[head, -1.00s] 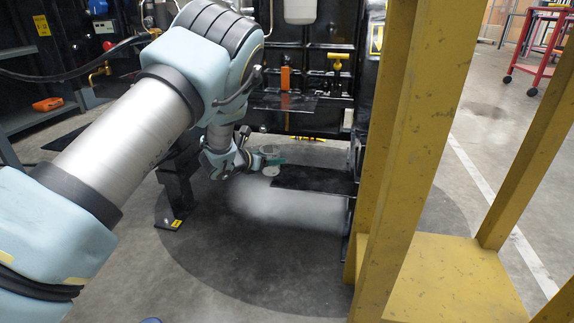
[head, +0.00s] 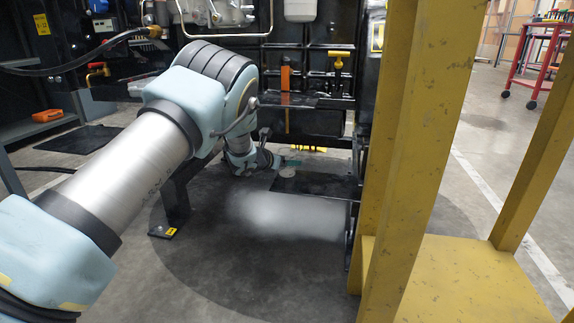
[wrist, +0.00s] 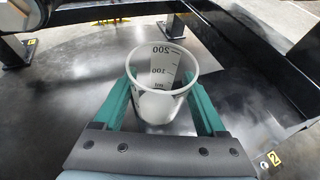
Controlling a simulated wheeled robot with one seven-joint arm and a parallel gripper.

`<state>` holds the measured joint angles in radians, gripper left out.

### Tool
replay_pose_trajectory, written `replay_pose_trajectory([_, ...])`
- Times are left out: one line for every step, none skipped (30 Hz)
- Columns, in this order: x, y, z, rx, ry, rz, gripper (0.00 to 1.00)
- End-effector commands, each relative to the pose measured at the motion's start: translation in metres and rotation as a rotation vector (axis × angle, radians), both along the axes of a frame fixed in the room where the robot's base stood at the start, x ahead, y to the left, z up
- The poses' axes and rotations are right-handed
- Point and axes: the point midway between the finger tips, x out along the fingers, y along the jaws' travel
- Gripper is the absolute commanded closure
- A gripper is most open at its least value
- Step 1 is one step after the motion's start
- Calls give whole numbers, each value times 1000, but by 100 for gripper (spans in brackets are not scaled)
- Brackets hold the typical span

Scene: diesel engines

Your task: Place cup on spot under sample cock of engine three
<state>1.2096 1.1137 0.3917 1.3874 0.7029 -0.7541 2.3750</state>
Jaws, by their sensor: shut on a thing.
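My gripper (wrist: 160,105) has teal fingers shut on the cup (wrist: 163,72), a clear upright measuring cup with printed graduations, in the wrist view. A yellow-handled valve (head: 340,62) is on the black engine front above and to the right. I cannot tell whether it is the sample cock, or make out the marked spot.
A yellow steel frame (head: 412,150) stands close on the right. A black plate (head: 315,185) lies just right of my gripper. A black foot (head: 165,231) stands to the left. A yellow tag marked 2 (wrist: 273,158) shows at lower right. Open floor lies in front.

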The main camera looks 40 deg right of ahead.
Motion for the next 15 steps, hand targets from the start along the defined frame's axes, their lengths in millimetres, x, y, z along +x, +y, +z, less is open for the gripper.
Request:
replay_pose_trajectory([0,0,0,1,0,0,81])
replay_pose_trajectory([0,0,0,1,0,0,81])
replay_pose_trajectory([0,0,0,1,0,0,81])
replay_pose_trajectory([0,0,-1,1,0,0,81])
replay_pose_trajectory([0,0,-1,2,0,0,24])
replay_pose_trajectory([0,0,0,2,0,0,20])
replay_pose_trajectory([0,0,0,2,0,0,16])
replay_pose_trajectory([0,0,0,2,0,0,13])
replay_pose_trajectory([0,0,0,1,0,0,9])
replay_pose_trajectory([0,0,0,1,0,0,5])
replay_pose_trajectory([0,0,0,1,0,0,2])
replay_pose_trajectory([0,0,0,1,0,0,0])
replay_pose_trajectory([0,0,0,1,0,0,0])
replay_pose_trajectory([0,0,0,1,0,0,0])
replay_pose_trajectory([0,0,0,1,0,0,0])
